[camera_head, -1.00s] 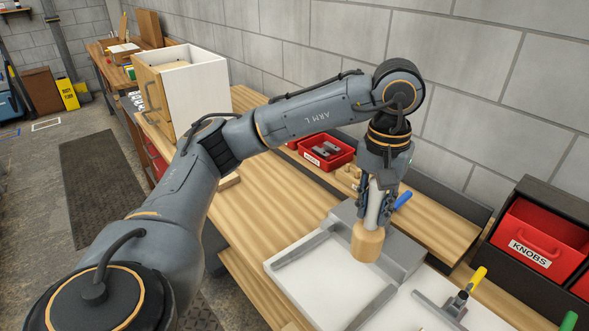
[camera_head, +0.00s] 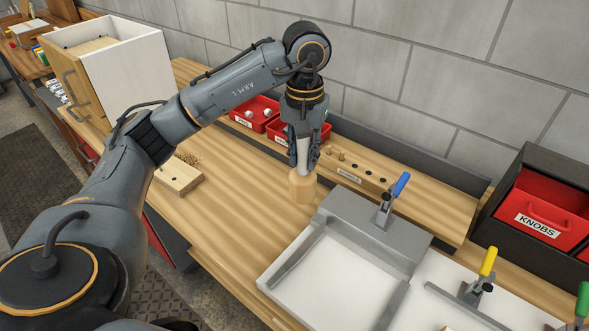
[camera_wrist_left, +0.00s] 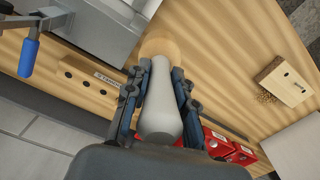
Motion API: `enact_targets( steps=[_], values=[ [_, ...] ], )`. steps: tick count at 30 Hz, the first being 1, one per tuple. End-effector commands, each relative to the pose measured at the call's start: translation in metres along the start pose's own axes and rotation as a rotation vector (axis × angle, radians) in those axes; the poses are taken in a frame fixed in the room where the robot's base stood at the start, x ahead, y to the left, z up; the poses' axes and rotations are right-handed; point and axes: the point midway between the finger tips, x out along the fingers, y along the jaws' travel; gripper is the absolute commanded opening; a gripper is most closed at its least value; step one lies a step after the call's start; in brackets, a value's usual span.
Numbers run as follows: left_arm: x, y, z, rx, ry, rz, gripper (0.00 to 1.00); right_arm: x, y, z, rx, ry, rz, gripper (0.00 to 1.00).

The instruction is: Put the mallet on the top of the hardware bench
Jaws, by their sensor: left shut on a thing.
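The mallet has a pale grey handle and a light wooden head (camera_head: 302,188). My left gripper (camera_head: 303,158) points down and is shut on the handle, with the head hanging below the fingers. The hardware bench (camera_head: 222,222) has a light wooden top, and the mallet is over it, left of the grey fixture. I cannot tell whether the head touches the wood. In the left wrist view, the handle (camera_wrist_left: 161,105) lies between the fingers (camera_wrist_left: 160,90) and the head shows beyond them. My right gripper is out of view.
A grey fixture with a white bed (camera_head: 330,275) and blue-handled clamp (camera_head: 390,200) is at right. Red bins (camera_head: 255,112) and a strip with holes (camera_head: 362,177) are behind. A wooden block (camera_head: 178,176) and a white cabinet (camera_head: 130,75) are left. Bare wood lies in front of the mallet.

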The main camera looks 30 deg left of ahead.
Motion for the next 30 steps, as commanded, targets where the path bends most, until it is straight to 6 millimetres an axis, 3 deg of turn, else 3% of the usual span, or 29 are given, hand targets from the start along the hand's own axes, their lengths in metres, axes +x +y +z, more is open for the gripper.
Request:
enact_targets(
  steps=[3,6,16,23,30],
  values=[
    [0.025,-0.012,-0.015,-0.002,-0.007,0.002,0.00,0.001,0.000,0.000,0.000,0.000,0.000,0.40],
    [0.036,-0.020,-0.026,-0.002,-0.004,0.000,0.00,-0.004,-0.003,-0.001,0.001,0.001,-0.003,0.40],
    [0.062,-0.034,-0.043,-0.001,-0.003,-0.001,0.00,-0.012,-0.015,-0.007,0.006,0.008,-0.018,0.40],
    [0.088,-0.032,-0.042,0.001,-0.001,0.000,0.00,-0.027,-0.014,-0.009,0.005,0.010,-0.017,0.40],
    [0.091,-0.032,-0.043,0.002,0.003,0.001,0.00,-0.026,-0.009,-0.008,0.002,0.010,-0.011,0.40]
  ],
)
